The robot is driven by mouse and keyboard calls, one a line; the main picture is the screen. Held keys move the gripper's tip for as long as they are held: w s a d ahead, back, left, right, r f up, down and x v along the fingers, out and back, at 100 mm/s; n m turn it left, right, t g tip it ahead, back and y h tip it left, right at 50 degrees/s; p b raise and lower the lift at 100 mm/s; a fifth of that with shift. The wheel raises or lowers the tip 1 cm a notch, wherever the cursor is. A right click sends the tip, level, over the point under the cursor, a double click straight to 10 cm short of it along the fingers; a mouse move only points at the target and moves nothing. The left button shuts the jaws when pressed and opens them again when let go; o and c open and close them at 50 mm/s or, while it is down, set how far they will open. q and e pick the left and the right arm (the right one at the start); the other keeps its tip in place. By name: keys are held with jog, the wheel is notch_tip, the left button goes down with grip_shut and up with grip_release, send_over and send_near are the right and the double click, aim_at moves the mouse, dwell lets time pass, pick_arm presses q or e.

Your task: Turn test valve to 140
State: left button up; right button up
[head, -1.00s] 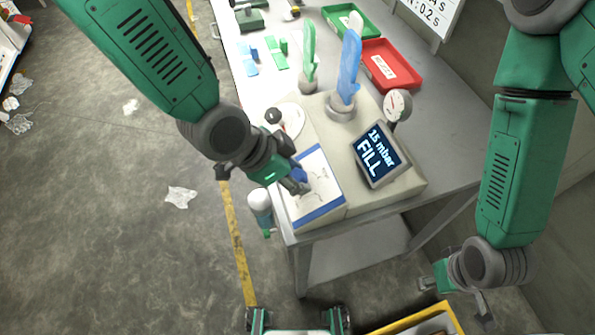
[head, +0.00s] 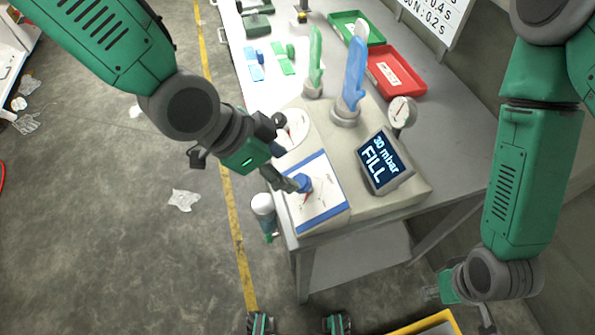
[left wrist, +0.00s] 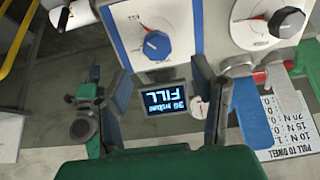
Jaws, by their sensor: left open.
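A blue knob (head: 304,183) with a red pointer stands on a blue-edged white scale plate at the bench's near end; it also shows in the left wrist view (left wrist: 157,44). The display (head: 383,160) reads "30 mbar FILL". My left gripper (head: 284,166) is open beside the blue knob, with no visible grip on it. My right gripper (head: 460,310) is open and empty, low at right.
A blue glove form (head: 353,85) and a green one (head: 315,65) stand behind the dials. A round gauge (head: 402,112) is beside the display. Green (head: 357,27) and red (head: 397,72) trays lie at the back. A white-topped bottle (head: 262,205) hangs at the bench's left edge.

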pick_arm(q)
jog(key=v, duration=0.5)
jog(key=shift+a+r, duration=0.15)
jog(key=shift+a, duration=0.1)
jog(key=shift+d, duration=0.1)
